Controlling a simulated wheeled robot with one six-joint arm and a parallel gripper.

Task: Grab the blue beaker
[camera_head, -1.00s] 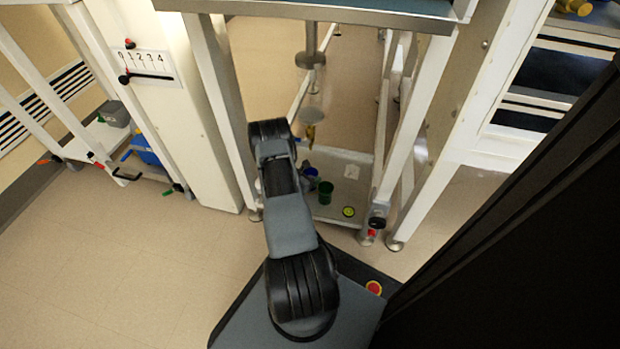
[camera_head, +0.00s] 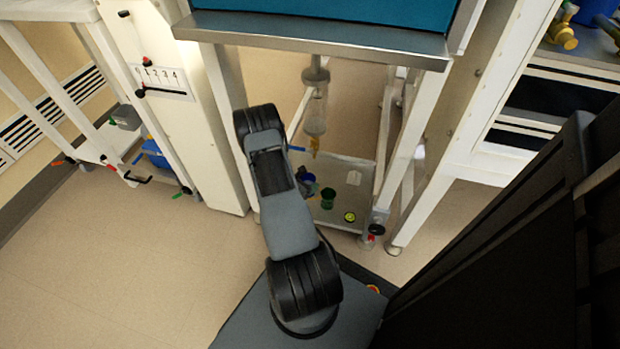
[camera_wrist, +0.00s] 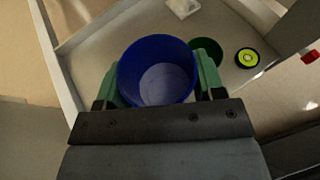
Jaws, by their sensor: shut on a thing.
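The blue beaker (camera_wrist: 157,72) is between the two green-padded fingers of my gripper (camera_wrist: 160,80) in the wrist view, with its open top toward the camera and its inside empty. The fingers are shut on its sides. In the head view the blue beaker (camera_head: 308,187) shows only in part beside my arm, which hides most of my gripper there. I cannot tell whether its base touches the shelf.
The low shelf (camera_head: 352,203) under the glovebox frame holds a green beaker (camera_head: 328,197), a yellow-and-black round item (camera_head: 350,217) and a pale item (camera_head: 354,177). A glass vessel with a tap (camera_head: 315,122) hangs above. White legs stand at both sides.

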